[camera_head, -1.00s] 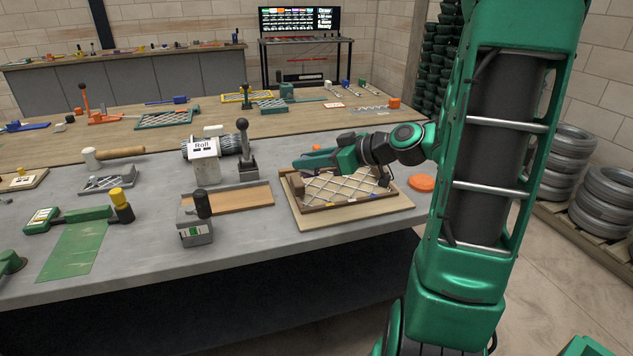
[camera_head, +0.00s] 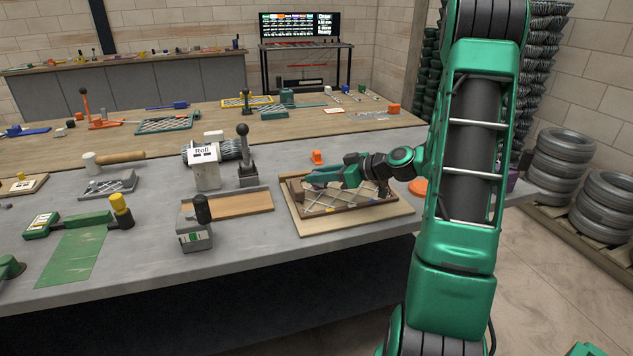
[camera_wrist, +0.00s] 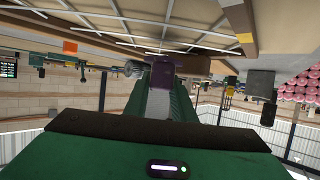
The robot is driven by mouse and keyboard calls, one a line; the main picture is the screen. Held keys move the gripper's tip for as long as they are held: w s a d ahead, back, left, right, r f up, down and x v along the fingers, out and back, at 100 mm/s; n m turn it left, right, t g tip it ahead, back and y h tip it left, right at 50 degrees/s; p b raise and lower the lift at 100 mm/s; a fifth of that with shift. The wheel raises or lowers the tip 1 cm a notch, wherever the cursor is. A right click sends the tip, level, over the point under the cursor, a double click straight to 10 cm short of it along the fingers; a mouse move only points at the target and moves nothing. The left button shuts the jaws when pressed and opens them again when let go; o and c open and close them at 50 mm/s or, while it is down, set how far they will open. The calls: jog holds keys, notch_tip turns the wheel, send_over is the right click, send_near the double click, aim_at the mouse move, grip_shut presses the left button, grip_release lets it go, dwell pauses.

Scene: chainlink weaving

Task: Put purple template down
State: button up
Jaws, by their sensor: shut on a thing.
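My gripper (camera_head: 312,180) is low over a brown wooden frame (camera_head: 345,208) with wire mesh in it, on the grey bench. In the wrist view my green gripper (camera_wrist: 164,92) reaches away from the camera and is shut on a small purple piece, the purple template (camera_wrist: 165,69), at its tip. Mesh wires show close by it there. In the head view the held piece is hidden by the gripper, and I cannot tell whether it touches the frame.
The frame sits on a pale board (camera_head: 400,222). An orange piece (camera_head: 318,157) stands behind it, and an orange disc (camera_head: 418,187) lies to its right. A roll press (camera_head: 206,165) and a black-handled lever (camera_head: 246,160) stand left. A purple thing (camera_head: 513,180) shows behind my arm.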

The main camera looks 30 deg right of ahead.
jog(key=shift+f, duration=0.8)
jog(key=o, duration=0.8)
jog(key=shift+f, duration=0.15)
